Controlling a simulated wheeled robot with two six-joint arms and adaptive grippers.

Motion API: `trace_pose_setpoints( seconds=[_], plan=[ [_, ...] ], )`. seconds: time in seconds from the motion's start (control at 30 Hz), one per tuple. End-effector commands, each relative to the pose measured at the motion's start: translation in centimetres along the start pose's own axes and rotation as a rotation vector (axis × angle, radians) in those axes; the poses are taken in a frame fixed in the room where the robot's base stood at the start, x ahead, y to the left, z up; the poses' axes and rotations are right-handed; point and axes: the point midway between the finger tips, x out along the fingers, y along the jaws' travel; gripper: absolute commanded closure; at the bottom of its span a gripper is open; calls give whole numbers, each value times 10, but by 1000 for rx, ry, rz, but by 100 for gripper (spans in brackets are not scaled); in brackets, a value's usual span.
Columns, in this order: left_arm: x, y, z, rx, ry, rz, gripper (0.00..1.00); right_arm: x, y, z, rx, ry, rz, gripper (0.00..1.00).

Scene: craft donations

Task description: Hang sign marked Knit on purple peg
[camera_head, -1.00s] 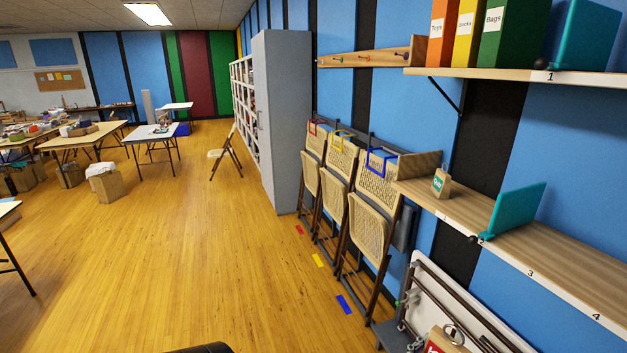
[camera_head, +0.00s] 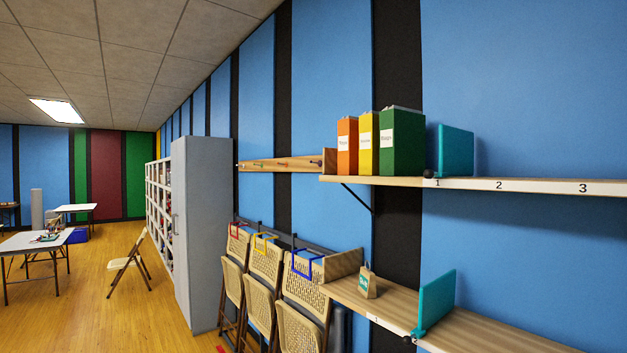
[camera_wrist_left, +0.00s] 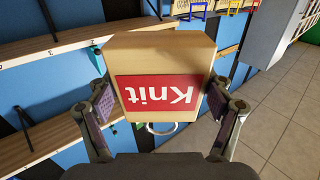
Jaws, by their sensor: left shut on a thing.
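The Knit sign (camera_wrist_left: 160,60) is a light wooden block with a red label and white letters, upside down in the left wrist view. A metal ring shows at its edge near my palm. My left gripper (camera_wrist_left: 163,105) has a finger on each side of the sign and is shut on it. The head view shows neither gripper nor the sign. A wooden peg rail (camera_head: 262,166) with several small pegs hangs on the blue wall, left of the upper shelf.
The upper shelf (camera_head: 465,184) carries orange, yellow and green boxes (camera_head: 400,143) and a teal bookend (camera_head: 455,150). The lower shelf (camera_head: 385,308) holds a small tagged bag (camera_head: 367,283) and another teal bookend (camera_head: 436,300). Folded chairs (camera_head: 262,295) hang below the rail, beside a grey cabinet (camera_head: 205,235).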

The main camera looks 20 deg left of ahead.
Motion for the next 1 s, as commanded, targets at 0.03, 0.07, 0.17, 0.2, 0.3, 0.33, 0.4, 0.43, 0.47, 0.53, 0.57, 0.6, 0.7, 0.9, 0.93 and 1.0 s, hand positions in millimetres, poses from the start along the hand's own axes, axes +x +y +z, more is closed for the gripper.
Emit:
trace_pose_setpoints(
  seconds=[0.03,0.07,0.17,0.2,0.3,0.33,0.4,0.43,0.47,0.53,0.57,0.6,0.7,0.9,0.93,1.0],
  plan=[
    [0,0,0,0,1,0,47,0,0,-2,0,3,0,60],
    [0,0,0,0,1,0,47,0,0,-2,0,4,0,60],
    [0,0,0,0,1,0,47,0,-1,-2,1,4,-1,60],
    [0,0,0,0,1,0,47,0,-2,-2,1,4,-2,60],
    [-1,0,1,-1,-1,2,47,0,-4,-2,2,3,-5,60],
    [-2,1,2,-1,-2,4,47,0,-5,-2,3,3,-6,60],
    [-5,2,6,-3,-6,11,47,0,-7,-2,4,2,-8,60],
    [-7,3,8,-4,-7,14,47,0,-8,-1,4,2,-9,60],
    [-9,4,11,-4,-8,17,47,0,-9,-1,5,2,-10,60],
    [-14,4,16,-5,-10,21,47,0,-10,-1,5,1,-11,60],
    [-17,5,18,-5,-9,22,47,0,-10,-1,5,1,-11,60],
    [-19,5,20,-5,-7,22,47,0,-10,-1,5,0,-11,60],
    [-25,3,25,-4,-4,14,47,0,-9,0,5,-1,-11,60],
    [-30,0,28,0,2,2,47,0,-7,1,4,-3,-9,60],
    [-30,0,28,0,2,1,47,0,-7,1,3,-3,-8,60],
    [-30,0,28,1,2,1,47,0,-5,2,2,-3,-6,60]
  ],
)
